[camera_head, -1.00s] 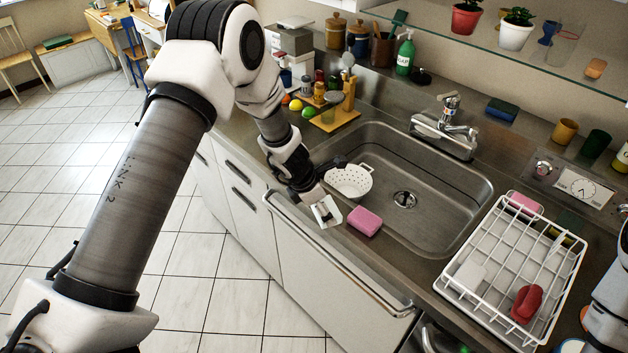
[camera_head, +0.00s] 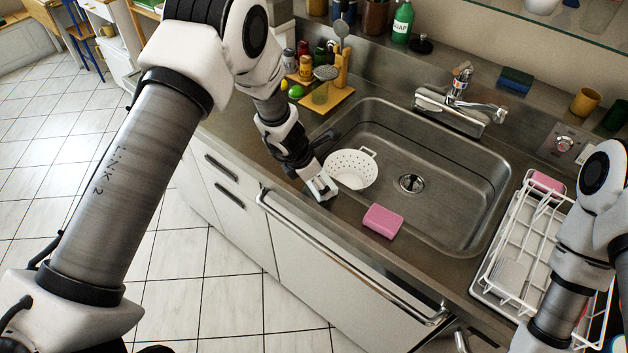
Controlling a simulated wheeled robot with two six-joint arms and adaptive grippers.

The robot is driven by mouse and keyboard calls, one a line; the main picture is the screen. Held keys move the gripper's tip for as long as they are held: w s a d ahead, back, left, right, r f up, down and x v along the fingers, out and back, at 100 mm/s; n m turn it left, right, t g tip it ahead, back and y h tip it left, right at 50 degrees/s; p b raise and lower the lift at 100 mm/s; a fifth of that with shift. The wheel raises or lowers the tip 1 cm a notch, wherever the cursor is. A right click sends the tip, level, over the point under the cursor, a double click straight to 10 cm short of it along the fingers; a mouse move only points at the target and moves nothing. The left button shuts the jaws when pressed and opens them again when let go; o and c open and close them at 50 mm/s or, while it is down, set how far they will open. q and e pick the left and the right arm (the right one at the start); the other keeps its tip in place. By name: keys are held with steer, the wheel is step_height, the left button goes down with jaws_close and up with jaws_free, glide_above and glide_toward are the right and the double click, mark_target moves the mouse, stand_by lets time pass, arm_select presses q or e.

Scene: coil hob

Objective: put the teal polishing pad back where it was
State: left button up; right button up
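I cannot make out a clearly teal polishing pad. A dark blue and green block (camera_head: 516,80), like a sponge, lies on the ledge behind the sink, right of the tap. My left gripper (camera_head: 321,188) points down at the sink's front left edge, beside the white colander (camera_head: 351,169). Its fingertips are too small to tell whether they are open or shut, or hold anything. My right arm comes in from the right, over the dish rack (camera_head: 487,275); its gripper is outside the bottom of the view.
A pink sponge (camera_head: 382,221) lies on the sink's front edge, right of my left gripper. The steel sink (camera_head: 440,200) is mostly empty. Another pink block (camera_head: 546,182) lies at the rack's back. Bottles and a wooden board (camera_head: 328,113) stand left of the sink; the tap (camera_head: 461,98) stands behind it.

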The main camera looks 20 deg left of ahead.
arm_select(q)
steer(key=shift+d+f, duration=0.1)
steer(key=shift+d, duration=0.2)
steer(key=o, duration=1)
steer(key=shift+w+d, duration=0.1)
steer(key=shift+d, duration=0.2)
steer(key=shift+c, duration=0.2)
steer(key=shift+a, duration=0.35)
steer(key=shift+r, duration=0.55)
steer(key=v, duration=1.1)
steer(key=s+a+f+m+g+y, duration=0.1)
steer(key=s+a+f+m+y, duration=0.15)
steer(key=s+f+m, duration=0.35)
steer(key=s+a+f+m+g+y, duration=0.1)
steer(key=s+a+f+m+g, duration=0.2)
steer(key=s+f, duration=0.5)
steer(key=s+d+f+m, duration=0.1)
steer(key=s+f+m, duration=0.2)
steer(key=s+m, duration=0.6)
steer(key=s+f+m, duration=0.3)
steer(key=s+m, duration=0.5)
steer(key=m, duration=0.1)
steer(key=shift+s+d+f+t+p, duration=0.25)
steer(key=shift+s+d+t+p, duration=0.1)
steer(key=shift+p, duration=0.1)
